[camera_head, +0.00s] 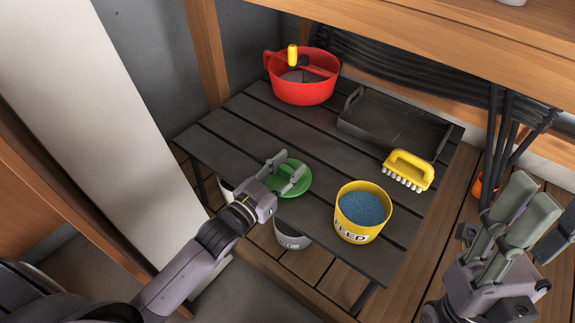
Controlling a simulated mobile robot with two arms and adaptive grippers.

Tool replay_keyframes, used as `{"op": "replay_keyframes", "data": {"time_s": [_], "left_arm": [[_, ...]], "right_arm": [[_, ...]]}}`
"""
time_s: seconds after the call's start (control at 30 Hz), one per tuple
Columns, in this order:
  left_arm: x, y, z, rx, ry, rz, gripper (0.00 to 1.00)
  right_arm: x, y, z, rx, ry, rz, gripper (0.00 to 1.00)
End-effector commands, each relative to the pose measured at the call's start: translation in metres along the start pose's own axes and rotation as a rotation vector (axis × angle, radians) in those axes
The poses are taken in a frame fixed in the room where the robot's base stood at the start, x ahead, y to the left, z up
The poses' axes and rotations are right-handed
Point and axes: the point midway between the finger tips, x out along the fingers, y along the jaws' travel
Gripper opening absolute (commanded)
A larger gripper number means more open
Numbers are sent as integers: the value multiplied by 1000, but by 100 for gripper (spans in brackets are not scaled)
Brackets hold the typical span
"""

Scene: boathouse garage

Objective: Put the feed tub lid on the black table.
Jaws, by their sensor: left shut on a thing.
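The green feed tub lid (291,181) is at the front left part of the slatted black table (250,129). My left gripper (286,174) is shut on the lid, with its fingers at the lid's upper and right side. I cannot tell whether the lid touches the table top or hangs just above it. The yellow feed tub (351,232) stands uncovered to the right of the lid, full of blue granules. My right gripper (532,207) is at the lower right, off the table and away from the lid; its finger opening is unclear.
A red tub (303,92) with a yellow-handled thing in it stands at the back. A dark tray (390,128) and a yellow brush (408,170) are at the right. Grey buckets (291,238) show below the front edge. The table's middle is clear.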

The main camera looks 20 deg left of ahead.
Motion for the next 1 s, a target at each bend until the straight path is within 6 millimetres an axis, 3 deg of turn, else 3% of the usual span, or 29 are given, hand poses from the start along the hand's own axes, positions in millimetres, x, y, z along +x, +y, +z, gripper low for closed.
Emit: {"op": "replay_keyframes", "data": {"time_s": [0.87,0.9,1.0], "left_arm": [[0,0,10,0,0,0,11],[0,0,9,1,1,0,37],[0,0,9,0,0,0,43]], "right_arm": [[-3,0,1,-1,0,0,40],[-3,0,1,-1,0,0,40],[-3,0,0,-1,0,0,40]]}}
